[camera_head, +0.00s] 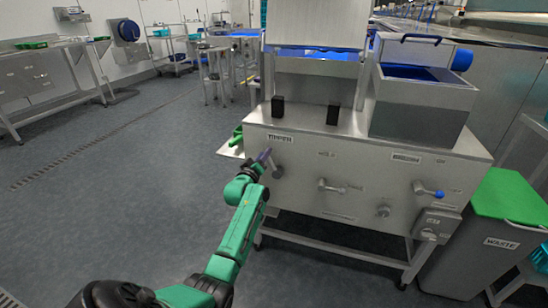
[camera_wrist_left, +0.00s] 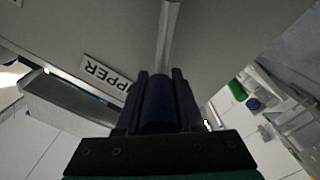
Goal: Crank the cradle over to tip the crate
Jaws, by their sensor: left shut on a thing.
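The crank (camera_head: 277,171) is on the left of the steel machine's front, below a label reading TIPPER (camera_head: 281,138). My left gripper (camera_head: 262,162) is shut on its dark blue handle. In the left wrist view, the handle (camera_wrist_left: 158,102) sits between the two dark fingers, and the metal crank arm (camera_wrist_left: 169,40) runs up beyond it. A large pale panel (camera_head: 316,22) stands upright at the machine's back, with blue below it. I cannot tell whether it is the cradle or the crate. My right gripper is not in view.
Two black blocks (camera_head: 333,114) stand on the machine top (camera_head: 302,122), left of a steel hopper (camera_head: 420,105). Another lever (camera_head: 333,187) and a blue-knobbed handle (camera_head: 438,194) are farther right. A green-lidded waste bin (camera_head: 505,210) stands at right. The floor (camera_head: 130,190) at left is clear.

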